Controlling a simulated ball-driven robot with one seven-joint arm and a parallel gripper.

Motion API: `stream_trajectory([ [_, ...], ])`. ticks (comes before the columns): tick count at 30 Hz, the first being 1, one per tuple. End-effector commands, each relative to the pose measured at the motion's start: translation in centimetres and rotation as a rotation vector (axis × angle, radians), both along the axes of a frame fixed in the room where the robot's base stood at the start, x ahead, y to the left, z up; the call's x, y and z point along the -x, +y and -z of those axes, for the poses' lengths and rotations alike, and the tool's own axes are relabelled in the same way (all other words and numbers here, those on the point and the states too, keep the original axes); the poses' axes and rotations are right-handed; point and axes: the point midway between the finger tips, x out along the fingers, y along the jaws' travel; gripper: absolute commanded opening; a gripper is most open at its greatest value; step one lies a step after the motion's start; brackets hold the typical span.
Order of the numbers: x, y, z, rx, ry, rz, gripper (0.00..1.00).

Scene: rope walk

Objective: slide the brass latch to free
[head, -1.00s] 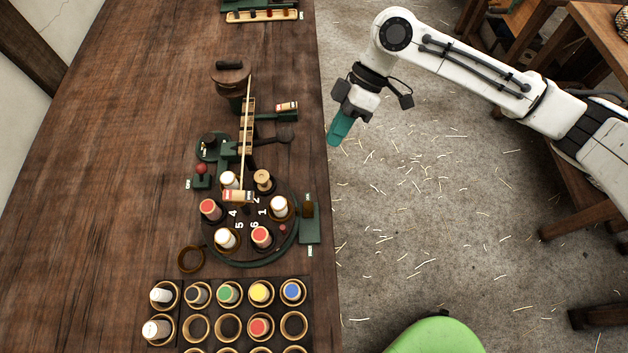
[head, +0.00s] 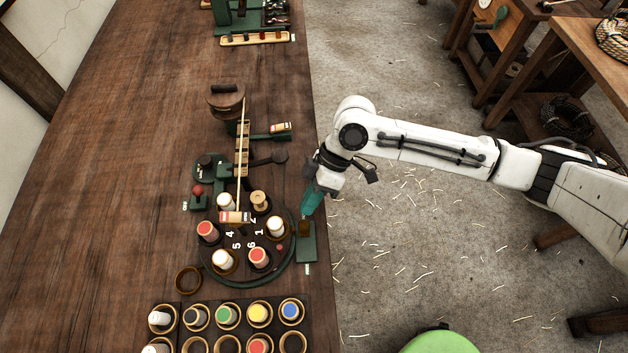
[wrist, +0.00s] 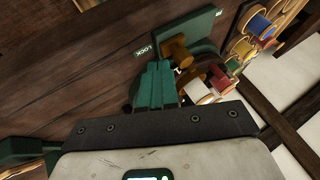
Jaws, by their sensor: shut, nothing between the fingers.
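The latch is a dark green plate (head: 306,246) at the right edge of the bench, beside the round numbered turntable (head: 262,272). Its brass knob (wrist: 178,50) shows in the wrist view, near the end of the plate (wrist: 203,33) marked LOCK. My gripper (head: 307,209) has its teal fingers shut and empty, pointing down at the latch in the head view. In the wrist view my fingertips (wrist: 163,66) are right beside the knob. I cannot tell whether they touch it.
The turntable carries several bobbins, with white and red tops. A rack of coloured bobbins (head: 227,315) stands at the front of the bench. A green stool (head: 443,343) is on the floor at the lower right.

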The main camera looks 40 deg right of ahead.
Motion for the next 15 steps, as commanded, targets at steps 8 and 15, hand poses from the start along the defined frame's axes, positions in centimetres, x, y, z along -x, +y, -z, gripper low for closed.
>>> stream_trajectory([
  [8,0.74,0.69,0.02,0.0,0.001,0.001,0.0],
  [15,0.78,0.71,-0.02,0.0,0.001,0.001,0.0],
])
